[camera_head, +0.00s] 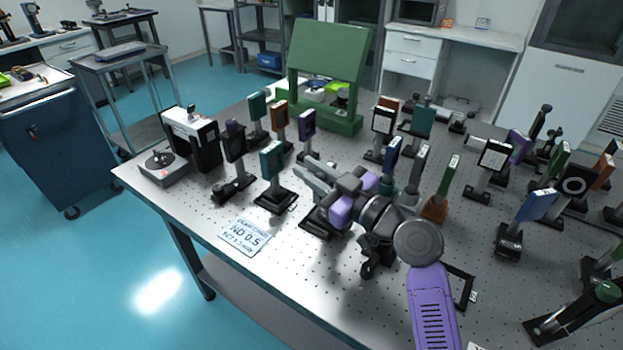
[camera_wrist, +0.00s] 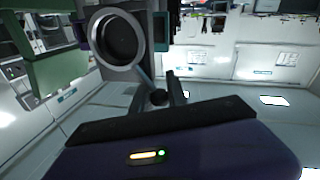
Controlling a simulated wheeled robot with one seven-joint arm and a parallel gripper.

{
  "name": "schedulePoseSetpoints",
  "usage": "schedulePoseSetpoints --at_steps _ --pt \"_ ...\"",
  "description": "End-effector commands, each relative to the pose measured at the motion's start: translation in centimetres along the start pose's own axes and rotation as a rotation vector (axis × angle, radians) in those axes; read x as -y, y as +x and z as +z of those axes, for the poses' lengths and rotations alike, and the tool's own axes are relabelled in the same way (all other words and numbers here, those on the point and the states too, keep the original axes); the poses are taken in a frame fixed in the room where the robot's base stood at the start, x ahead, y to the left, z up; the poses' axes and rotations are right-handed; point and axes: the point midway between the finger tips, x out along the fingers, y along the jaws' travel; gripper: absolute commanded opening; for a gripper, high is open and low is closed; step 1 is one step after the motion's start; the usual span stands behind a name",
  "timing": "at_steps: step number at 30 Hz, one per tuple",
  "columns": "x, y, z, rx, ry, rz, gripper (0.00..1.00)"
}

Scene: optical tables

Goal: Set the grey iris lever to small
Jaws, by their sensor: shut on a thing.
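In the wrist view the iris (camera_wrist: 118,41) is a dark round opening in a pale grey ring, on a grey upright mount. Its thin grey lever (camera_wrist: 146,77) runs down from the ring to a dark knob. My gripper (camera_wrist: 156,84) has its fingers on either side of the lever's end and is shut on it. In the head view my gripper (camera_head: 304,170) reaches toward the upper left, low over the table among the mounts. There I cannot clearly make out the iris or its lever behind my gripper and wrist.
The perforated optical table (camera_head: 310,285) holds several posted optics close around my arm, including a teal one (camera_head: 271,157) and a blue one (camera_head: 393,151). A label card (camera_head: 243,238) lies near the front edge. A green panel (camera_head: 327,50) stands at the back.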

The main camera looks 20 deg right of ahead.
Motion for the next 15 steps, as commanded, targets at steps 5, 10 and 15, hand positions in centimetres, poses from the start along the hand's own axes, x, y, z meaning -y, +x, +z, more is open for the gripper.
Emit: schedulePoseSetpoints --at_steps 5,10,15 --pt "0.04 -0.02 0.05 0.000 -0.011 0.000 0.00" --pt "0.04 -0.02 0.05 0.001 -0.011 0.000 0.00" --pt "0.05 -0.02 0.07 0.001 -0.010 0.000 0.41"
